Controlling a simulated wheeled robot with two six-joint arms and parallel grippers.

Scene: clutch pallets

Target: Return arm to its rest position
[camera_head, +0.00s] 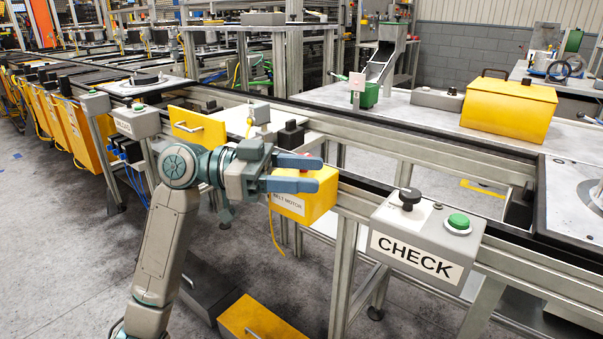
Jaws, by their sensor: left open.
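My left arm rises from the lower left of the head view, bends at a teal joint and reaches right. My left gripper (300,173) is open and empty, with its two blue-grey fingers apart, one above the other, pointing right. It shows in front of the yellow belt motor box (309,203), and I cannot tell whether it touches it. My right gripper does not show.
A grey CHECK box (418,238) with a green button (458,222) and a black knob (409,198) sits on the conveyor's near side. A pallet (578,205) lies at the right edge. Open grey floor (60,270) lies at left.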

